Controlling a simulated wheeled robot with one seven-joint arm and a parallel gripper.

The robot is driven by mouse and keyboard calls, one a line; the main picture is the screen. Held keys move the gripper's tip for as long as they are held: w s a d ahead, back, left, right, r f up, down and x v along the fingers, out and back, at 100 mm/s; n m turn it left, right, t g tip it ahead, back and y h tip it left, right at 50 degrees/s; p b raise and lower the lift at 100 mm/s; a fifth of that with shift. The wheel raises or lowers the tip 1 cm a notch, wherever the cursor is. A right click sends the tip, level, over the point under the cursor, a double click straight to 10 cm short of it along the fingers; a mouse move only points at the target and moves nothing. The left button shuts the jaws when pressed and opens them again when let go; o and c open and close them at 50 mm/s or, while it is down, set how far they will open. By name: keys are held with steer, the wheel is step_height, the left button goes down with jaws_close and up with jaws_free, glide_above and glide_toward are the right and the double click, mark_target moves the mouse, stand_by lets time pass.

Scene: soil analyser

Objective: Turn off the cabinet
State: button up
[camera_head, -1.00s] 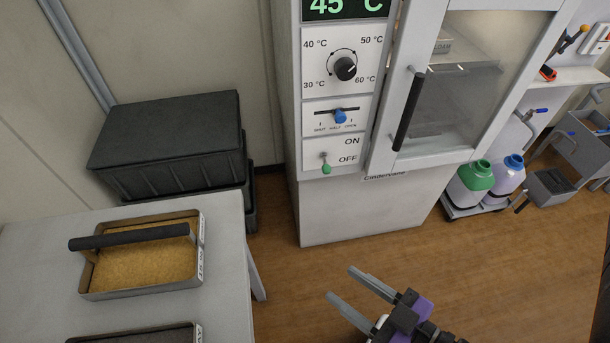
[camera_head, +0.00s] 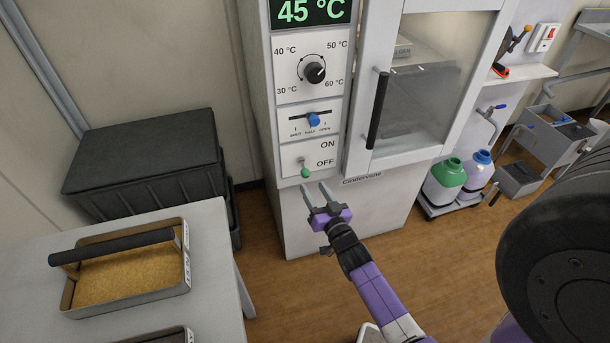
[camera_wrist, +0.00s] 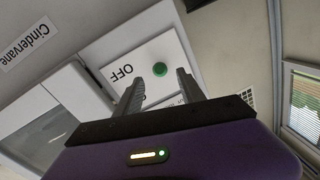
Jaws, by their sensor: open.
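The cabinet (camera_head: 286,196) is a tall white unit with a lit green display (camera_head: 308,11) reading 45 °C. Low on its front panel is a toggle switch with a green tip (camera_head: 305,173). The tip hangs down, beside the OFF label and below ON. In the wrist view the green tip (camera_wrist: 160,69) appears between my fingertips. My gripper (camera_head: 312,184) is open and empty, just below and in front of the switch. It also shows in the wrist view (camera_wrist: 160,76). I cannot tell whether a finger touches the switch.
Above the switch are a blue slider (camera_head: 314,120) and a black dial (camera_head: 315,72). The glass door (camera_head: 425,90) with a black handle (camera_head: 378,110) is shut. A table (camera_head: 215,265) with a handled tray (camera_head: 186,270) and black bins (camera_head: 145,150) stand left. Jugs (camera_head: 444,178) stand right.

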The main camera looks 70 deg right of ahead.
mark_target(307, 177)
steer(key=x, duration=0.7)
steer(key=shift+w+d, duration=0.2)
steer(key=shift+f, duration=0.1)
jaws_close()
